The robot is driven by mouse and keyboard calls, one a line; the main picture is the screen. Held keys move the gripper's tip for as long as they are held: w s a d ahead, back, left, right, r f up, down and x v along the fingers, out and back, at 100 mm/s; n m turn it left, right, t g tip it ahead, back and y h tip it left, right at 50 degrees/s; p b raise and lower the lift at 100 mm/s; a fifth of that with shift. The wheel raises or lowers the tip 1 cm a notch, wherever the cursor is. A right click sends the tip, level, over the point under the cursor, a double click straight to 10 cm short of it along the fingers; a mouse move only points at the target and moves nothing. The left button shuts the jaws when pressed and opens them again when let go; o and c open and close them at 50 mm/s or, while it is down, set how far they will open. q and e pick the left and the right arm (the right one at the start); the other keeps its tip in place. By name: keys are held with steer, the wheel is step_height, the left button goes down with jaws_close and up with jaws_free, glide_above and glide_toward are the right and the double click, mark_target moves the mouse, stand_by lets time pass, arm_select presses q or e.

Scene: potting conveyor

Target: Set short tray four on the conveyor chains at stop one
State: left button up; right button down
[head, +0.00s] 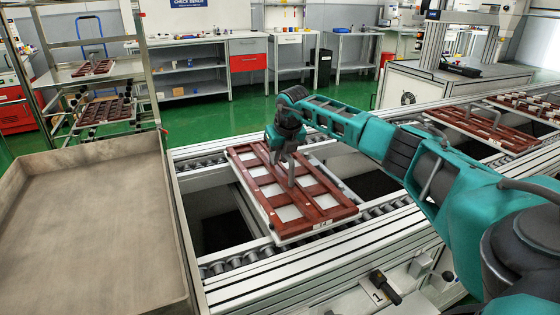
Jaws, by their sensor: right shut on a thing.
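A tray (327,205) with a brown lattice over pale panels lies level above the conveyor (230,262), across the gap between its two roller rails. A small tag on its front edge is too small to read. My right gripper (286,160) points down over the tray's middle, shut on the tray at an upright grey part. Whether the tray rests on the chains or hangs just above them I cannot tell. A plate marked 1 (378,297) is on the conveyor's front side. My left gripper is out of view.
More brown lattice trays (482,128) sit farther right on the conveyor. A rack at the left holds similar trays (105,110). A large empty grey bin (90,225) stands close at the left. My right arm crosses above the conveyor's right part.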

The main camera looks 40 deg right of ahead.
steer(key=shift+f, duration=0.5)
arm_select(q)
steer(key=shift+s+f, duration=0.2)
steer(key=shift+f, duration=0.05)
arm_select(e)
steer(key=c, duration=1)
jaws_free()
steer(key=p+v, duration=0.2)
steer(key=v, duration=0.9)
steer(key=shift+r, duration=0.2)
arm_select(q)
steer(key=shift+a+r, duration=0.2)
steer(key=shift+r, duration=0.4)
arm_select(e)
steer(key=shift+s+r, duration=0.2)
steer(key=shift+r, duration=0.1)
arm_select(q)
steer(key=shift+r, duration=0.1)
arm_select(e)
steer(key=shift+a, duration=0.1)
